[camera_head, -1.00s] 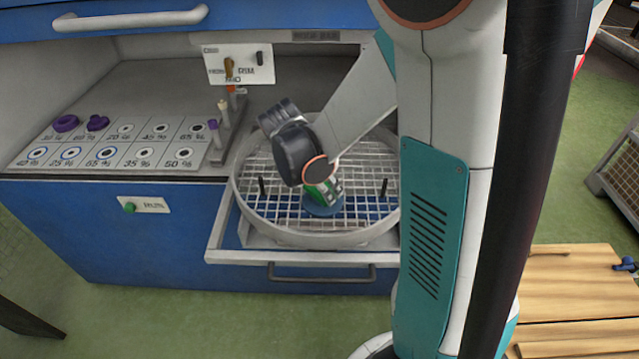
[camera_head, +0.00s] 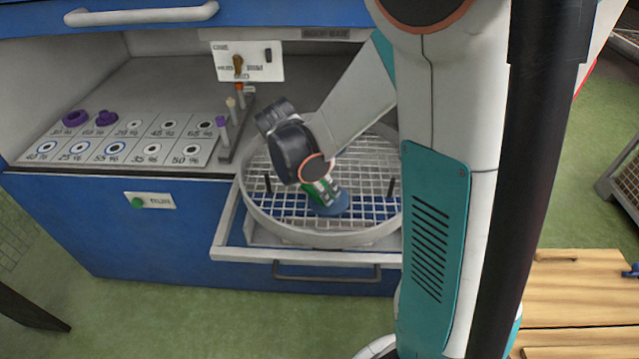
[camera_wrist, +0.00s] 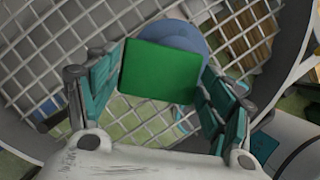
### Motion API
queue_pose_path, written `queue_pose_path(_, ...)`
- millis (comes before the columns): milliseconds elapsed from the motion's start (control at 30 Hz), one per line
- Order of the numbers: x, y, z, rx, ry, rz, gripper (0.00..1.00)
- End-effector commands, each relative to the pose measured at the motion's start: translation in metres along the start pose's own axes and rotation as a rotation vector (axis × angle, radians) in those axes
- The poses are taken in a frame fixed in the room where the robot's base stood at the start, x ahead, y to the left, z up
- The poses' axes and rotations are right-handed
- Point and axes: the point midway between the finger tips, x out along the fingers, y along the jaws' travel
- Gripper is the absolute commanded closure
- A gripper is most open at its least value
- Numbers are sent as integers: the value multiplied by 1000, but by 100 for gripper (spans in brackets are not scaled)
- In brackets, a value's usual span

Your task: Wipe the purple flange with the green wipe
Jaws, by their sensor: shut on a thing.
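My gripper (camera_head: 321,188) is low over the wire-mesh turntable basket (camera_head: 268,226), its fingers shut on the green wipe. In the wrist view the green wipe (camera_wrist: 160,71) is a flat square between the teal finger pads. A round blue piece (camera_head: 332,206) lies on the mesh just under the wipe; it also shows behind the wipe in the wrist view (camera_wrist: 180,34). I cannot tell if wipe and blue piece touch. Two purple pieces, a wider ring-like one (camera_head: 75,118) and a smaller one (camera_head: 106,118), sit on the labelled board at the left.
Black pegs (camera_head: 391,187) stand up in the basket, and its raised rim surrounds the gripper. A small rack (camera_head: 234,125) with coloured-top sticks stands left of the basket. The labelled board (camera_head: 170,140) has several ringed holes. A green button (camera_head: 138,202) is on the cabinet front.

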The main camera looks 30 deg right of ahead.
Motion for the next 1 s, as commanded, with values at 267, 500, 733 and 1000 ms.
queue_pose_path(267,6,-14,15,2,0,0,45)
queue_pose_path(500,12,-28,28,2,0,-1,45)
queue_pose_path(733,14,-31,32,0,0,-1,45)
queue_pose_path(1000,8,-19,19,-2,0,1,45)
